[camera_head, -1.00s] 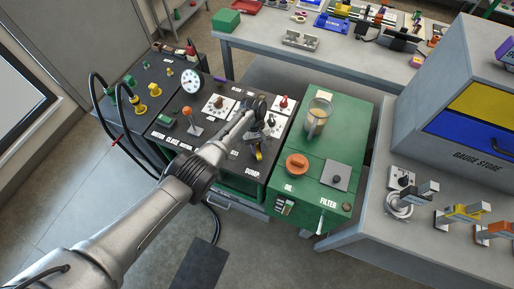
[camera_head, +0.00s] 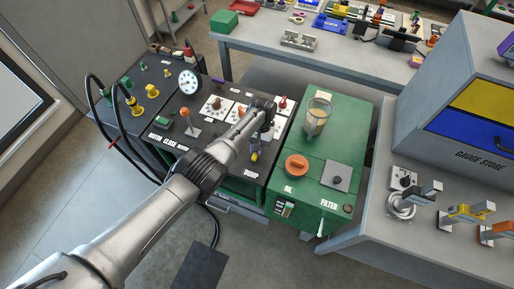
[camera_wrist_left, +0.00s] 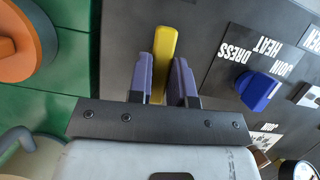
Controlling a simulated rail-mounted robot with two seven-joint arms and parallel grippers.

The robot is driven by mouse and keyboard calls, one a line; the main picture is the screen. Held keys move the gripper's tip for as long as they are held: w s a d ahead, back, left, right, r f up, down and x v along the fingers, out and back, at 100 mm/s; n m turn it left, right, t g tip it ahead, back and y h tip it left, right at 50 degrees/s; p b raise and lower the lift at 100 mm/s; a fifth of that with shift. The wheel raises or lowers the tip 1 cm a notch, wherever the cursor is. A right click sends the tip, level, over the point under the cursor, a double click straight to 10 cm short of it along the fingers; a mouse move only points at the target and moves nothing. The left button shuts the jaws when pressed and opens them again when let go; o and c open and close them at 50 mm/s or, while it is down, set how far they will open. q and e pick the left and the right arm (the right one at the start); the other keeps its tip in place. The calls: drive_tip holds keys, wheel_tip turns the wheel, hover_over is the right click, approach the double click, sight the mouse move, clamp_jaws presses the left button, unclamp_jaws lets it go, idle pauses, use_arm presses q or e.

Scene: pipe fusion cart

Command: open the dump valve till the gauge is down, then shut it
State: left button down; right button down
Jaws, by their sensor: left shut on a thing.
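The dump valve's yellow lever (camera_head: 254,156) shows just above the DUMP label on the dark panel. In the left wrist view the yellow lever (camera_wrist_left: 164,62) stands between the two fingers. My left gripper (camera_head: 257,145) is shut on it; the wrist view shows the fingers (camera_wrist_left: 163,80) on both sides of the lever. The valve body is hidden under my gripper and wrist. The round white gauge (camera_head: 189,82) stands at the back left of the panel; its needle is too small to read. My right gripper is not in view.
A blue selector knob (camera_wrist_left: 258,92) is close by. An orange-topped joystick (camera_head: 187,115) stands left, and black hoses (camera_head: 118,115) loop at far left.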

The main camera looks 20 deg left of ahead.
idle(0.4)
use_arm(q)
drive_tip(key=c, duration=1)
unclamp_jaws()
drive_tip(key=shift+c, duration=0.2)
drive_tip(key=b+v, duration=0.1)
drive_tip(key=v, duration=1.3)
drive_tip(key=shift+s, duration=0.1)
